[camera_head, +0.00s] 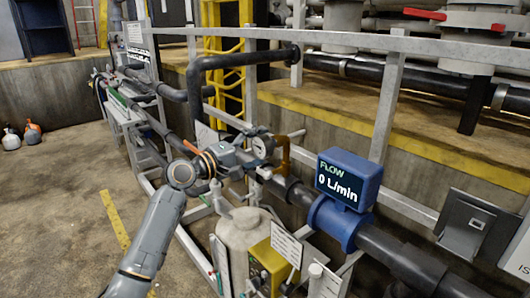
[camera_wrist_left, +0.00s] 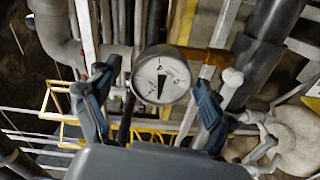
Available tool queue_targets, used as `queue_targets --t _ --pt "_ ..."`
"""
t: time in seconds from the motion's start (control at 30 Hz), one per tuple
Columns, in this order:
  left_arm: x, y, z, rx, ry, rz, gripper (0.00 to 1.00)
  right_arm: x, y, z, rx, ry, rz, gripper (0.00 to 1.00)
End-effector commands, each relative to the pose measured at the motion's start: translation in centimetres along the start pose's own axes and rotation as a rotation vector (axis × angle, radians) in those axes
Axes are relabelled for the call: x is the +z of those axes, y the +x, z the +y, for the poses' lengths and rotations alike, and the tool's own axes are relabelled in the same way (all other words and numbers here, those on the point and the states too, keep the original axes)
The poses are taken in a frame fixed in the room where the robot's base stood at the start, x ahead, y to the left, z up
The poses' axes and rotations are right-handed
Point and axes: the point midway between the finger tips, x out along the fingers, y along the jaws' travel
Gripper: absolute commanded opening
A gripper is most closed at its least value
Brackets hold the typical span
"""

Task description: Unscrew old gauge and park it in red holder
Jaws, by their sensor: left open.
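The old gauge (camera_head: 262,147) has a round white dial and sits above the pipe near the middle of the head view. In the left wrist view the gauge (camera_wrist_left: 161,80) faces the camera, with a dark needle. My left gripper (camera_head: 245,152) is at the gauge in the head view. In the wrist view its two open fingers (camera_wrist_left: 152,82) stand on either side of the dial, with visible gaps. An orange-brown fitting (camera_head: 281,155) is just behind the gauge. I cannot pick out a red holder. My right gripper is not in view.
A blue flow meter (camera_head: 345,190) reading 0 L/min sits on the dark pipe to the right. A pale tank (camera_head: 246,232) and a yellow box (camera_head: 268,268) stand below the gauge. Grey railing (camera_head: 385,105) runs behind. Bare floor (camera_head: 70,180) lies at left.

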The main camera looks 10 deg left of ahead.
Motion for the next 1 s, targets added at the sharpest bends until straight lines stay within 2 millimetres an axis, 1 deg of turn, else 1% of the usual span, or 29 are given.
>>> queue_targets --t 0.1,0.3,0.43,0.63,0.77,0.9,1.0 --pt "0.1 0.0 -0.5 0.001 0.084 0.001 0.83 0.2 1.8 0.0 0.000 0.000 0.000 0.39" --pt "0.1 0.0 -0.6 0.001 0.275 0.001 0.83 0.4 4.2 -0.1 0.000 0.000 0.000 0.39" --pt "0.0 0.0 -0.4 0.001 0.381 0.001 0.83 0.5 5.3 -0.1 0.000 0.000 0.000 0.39" --pt "0.0 0.0 -0.2 0.001 0.453 0.001 0.83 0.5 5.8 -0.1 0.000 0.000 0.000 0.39" --pt "0.0 -0.1 -0.5 0.000 0.562 0.002 0.83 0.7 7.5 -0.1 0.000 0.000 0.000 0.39" --pt "0.0 0.0 -0.5 0.001 0.727 0.002 0.83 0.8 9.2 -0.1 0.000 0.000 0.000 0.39" --pt "0.0 0.0 -0.4 0.000 0.824 0.002 0.83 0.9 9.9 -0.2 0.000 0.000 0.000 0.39"
